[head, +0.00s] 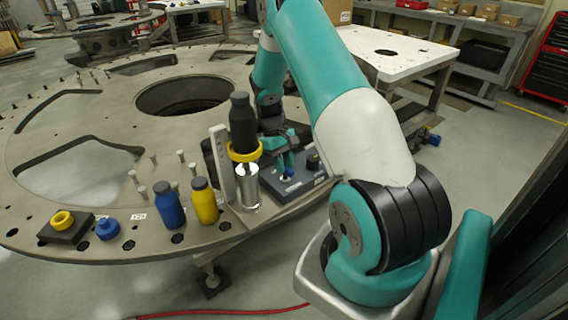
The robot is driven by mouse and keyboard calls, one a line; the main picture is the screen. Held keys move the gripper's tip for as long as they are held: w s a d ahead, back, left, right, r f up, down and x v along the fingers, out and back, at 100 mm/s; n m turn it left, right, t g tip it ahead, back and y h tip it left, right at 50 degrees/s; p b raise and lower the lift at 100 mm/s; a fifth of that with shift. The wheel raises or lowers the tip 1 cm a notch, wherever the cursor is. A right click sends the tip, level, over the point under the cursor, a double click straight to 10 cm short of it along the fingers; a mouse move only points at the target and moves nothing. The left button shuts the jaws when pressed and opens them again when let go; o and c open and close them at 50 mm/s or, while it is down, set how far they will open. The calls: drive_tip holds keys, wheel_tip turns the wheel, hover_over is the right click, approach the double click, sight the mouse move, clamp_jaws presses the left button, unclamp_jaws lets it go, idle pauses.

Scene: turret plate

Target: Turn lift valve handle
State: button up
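A blue-grey control box (297,186) sits near the front right edge of the round turret plate (60,180). A small blue handle (288,172) stands on its top, and a black knob (314,161) is to the right of it. I cannot tell for sure which is the lift valve handle. My gripper (287,160) points down over the box, with its tips at or just above the blue handle. The fingers are small and partly hidden, so contact and finger opening are unclear.
Left of the box, a black bottle (242,122) stands in a yellow ring (244,151) above a silver cylinder (245,185), beside a pale upright bracket (221,165). Yellow (204,201) and blue (170,206) bottles stand farther left. A white-topped table (390,52) is behind my arm.

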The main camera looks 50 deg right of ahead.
drive_tip(key=shift+o, duration=1.3)
drive_tip(key=b+v, duration=0.2)
drive_tip(key=v, duration=1.5)
drive_tip(key=shift+w, duration=0.2)
drive_tip(key=shift+r, duration=0.15)
